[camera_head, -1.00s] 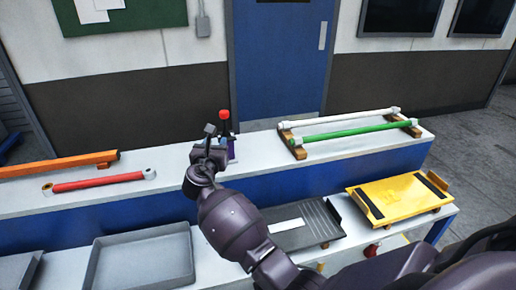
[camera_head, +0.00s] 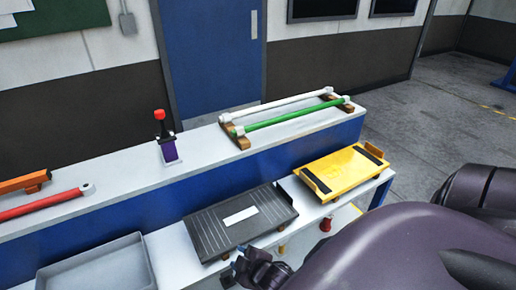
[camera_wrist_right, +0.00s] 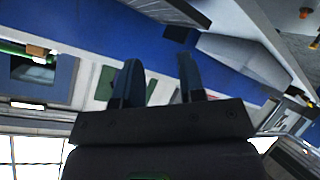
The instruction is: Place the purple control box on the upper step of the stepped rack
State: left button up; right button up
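The purple control box (camera_head: 169,149) stands upright on the white upper step of the stepped rack (camera_head: 120,178), with a red knob on top. Nothing of mine touches it. My right gripper (camera_head: 243,270) is low in the head view, in front of the lower step and well away from the box. In the right wrist view its two fingers (camera_wrist_right: 158,65) are apart with nothing between them. My left gripper is not in view.
A green bar (camera_head: 290,118) and a white bar (camera_head: 285,103) lie on wooden supports to the right. A red bar (camera_head: 40,205) lies left. The lower step holds a grey tray (camera_head: 95,268), a dark ribbed plate (camera_head: 265,208) and a yellow plate (camera_head: 340,170).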

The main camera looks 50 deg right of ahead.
jog(key=s+m+y, duration=0.1)
jog(key=s+m, duration=0.4)
jog(key=s, duration=0.2)
jog(key=shift+a, duration=0.2)
dwell(0.9)
